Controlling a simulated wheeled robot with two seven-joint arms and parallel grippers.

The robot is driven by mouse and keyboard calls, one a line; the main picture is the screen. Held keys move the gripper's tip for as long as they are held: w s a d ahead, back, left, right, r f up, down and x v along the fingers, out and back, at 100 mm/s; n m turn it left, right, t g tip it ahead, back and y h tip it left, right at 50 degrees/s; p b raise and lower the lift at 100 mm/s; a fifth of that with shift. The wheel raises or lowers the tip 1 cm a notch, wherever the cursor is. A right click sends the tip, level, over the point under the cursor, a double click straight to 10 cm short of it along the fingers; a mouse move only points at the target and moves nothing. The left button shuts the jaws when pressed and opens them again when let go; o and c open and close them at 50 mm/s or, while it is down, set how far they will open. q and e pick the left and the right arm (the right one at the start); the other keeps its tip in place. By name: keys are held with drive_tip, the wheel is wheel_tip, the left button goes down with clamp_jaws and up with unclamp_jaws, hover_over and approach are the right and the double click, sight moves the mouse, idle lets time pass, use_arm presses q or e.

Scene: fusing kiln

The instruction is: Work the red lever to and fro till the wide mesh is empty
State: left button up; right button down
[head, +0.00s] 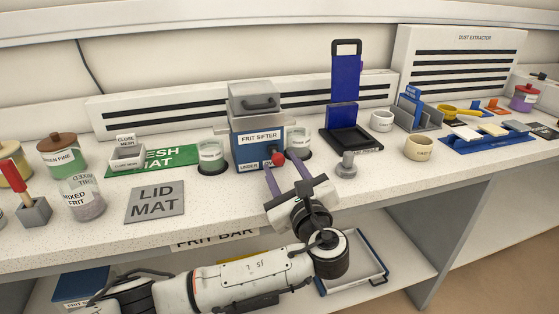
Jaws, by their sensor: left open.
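The frit sifter (256,148) is a blue and grey box standing at the back middle of the counter. Its red lever knob (278,159) sticks out at the front right of the box. My left gripper (285,169) is open, its two purple fingers pointing at the sifter with the red knob near their tips. I cannot tell whether a finger touches the knob. The wide mesh is not visible; the grey top with its dark handle hides the sifter's inside. My right gripper is not in view.
Glass jars (212,156) stand close on both sides of the sifter. A grey lid mat (155,202) and a jar of mixed frit (85,200) lie to the left. A tall blue press (344,95) and a grey knob-shaped piece (346,165) stand to the right.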

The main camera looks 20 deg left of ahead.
sight(280, 164)
use_arm(q)
drive_tip(key=shift+x, duration=1.6)
clamp_jaws()
